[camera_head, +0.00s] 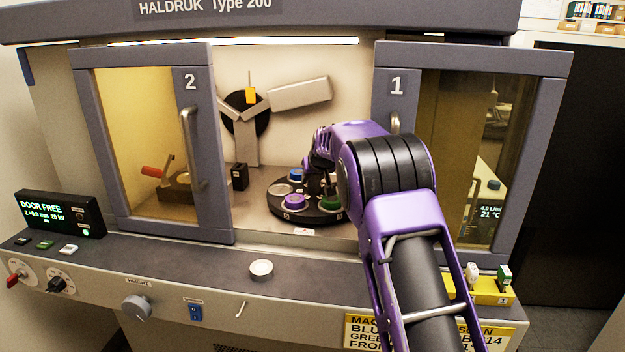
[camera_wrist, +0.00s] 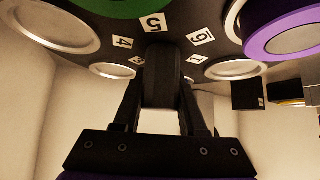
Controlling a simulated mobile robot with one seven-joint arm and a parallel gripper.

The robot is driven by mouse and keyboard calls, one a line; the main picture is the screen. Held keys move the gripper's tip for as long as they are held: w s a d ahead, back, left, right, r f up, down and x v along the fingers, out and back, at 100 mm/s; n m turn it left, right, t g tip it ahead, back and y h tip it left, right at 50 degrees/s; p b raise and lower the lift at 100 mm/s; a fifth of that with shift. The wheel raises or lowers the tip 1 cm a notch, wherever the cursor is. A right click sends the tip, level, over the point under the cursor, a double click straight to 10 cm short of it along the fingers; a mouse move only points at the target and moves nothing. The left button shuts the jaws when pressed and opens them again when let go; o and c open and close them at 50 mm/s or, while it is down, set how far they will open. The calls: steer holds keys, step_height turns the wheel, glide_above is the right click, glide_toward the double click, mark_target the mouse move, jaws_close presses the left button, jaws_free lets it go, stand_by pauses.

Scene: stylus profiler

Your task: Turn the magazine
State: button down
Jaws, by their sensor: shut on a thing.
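The magazine (camera_head: 318,215) is a dark round turntable inside the cabinet, seen between the two doors. It carries blue (camera_head: 296,174), purple (camera_head: 295,202) and green (camera_head: 330,203) round pieces. In the wrist view the magazine (camera_wrist: 180,38) shows number tags, among them 4, 5 and 6, and several pale-rimmed round seats around them. My gripper (camera_wrist: 161,80) is shut on a dark upright handle (camera_wrist: 163,62) at the middle of the magazine. In the head view my arm reaches in through the opening and partly hides the magazine's right side and the grip.
Door 2 (camera_head: 222,225) stands left of the opening and door 1 (camera_head: 388,75) right, close to my arm. A grey angled arm (camera_head: 300,93) hangs behind the magazine.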

mark_target(317, 196)
steer(key=shift+c, duration=2.3)
jaws_free()
steer(key=shift+v, duration=3.75)
